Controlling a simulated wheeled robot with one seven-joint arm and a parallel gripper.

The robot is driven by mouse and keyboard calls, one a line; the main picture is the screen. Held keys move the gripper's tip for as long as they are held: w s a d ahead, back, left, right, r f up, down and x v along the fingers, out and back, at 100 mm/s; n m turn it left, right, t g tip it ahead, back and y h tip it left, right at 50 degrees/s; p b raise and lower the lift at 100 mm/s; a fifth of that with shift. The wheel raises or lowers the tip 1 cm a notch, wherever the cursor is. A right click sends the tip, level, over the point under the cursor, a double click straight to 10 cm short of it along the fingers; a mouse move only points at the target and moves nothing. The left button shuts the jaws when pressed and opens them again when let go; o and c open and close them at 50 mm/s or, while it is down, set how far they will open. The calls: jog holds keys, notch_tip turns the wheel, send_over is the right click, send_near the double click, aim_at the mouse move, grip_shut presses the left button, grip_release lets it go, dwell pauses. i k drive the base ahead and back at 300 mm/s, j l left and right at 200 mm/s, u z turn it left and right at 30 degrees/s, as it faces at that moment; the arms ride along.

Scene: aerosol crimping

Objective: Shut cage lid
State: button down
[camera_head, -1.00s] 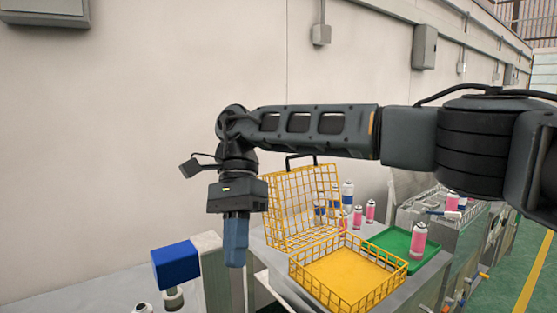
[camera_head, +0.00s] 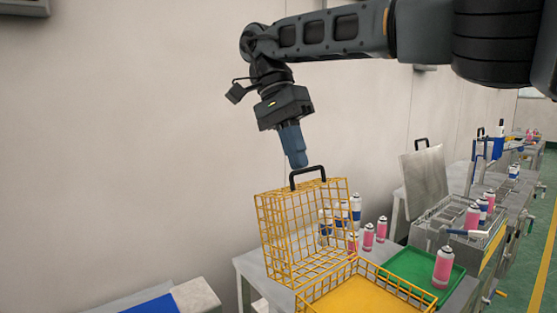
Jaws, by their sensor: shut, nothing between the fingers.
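The yellow wire cage lid (camera_head: 290,232) stands open and upright at the back of the yellow cage base (camera_head: 362,292), with a black handle (camera_head: 308,177) on its top edge. The base is cut off by the bottom of the picture, and its visible floor is bare. My gripper (camera_head: 297,162) is shut and empty. It points down, just above the left part of the handle in the picture. I cannot tell whether it touches the handle or is in front of or behind it.
A green tray (camera_head: 421,272) with a pink can (camera_head: 443,268) lies right of the cage. Several cans stand behind the lid. A grey machine (camera_head: 470,225) with a raised panel (camera_head: 424,185) is farther right. The wall is behind the table.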

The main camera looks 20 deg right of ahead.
aim_at(294, 189)
jog(key=i, duration=1)
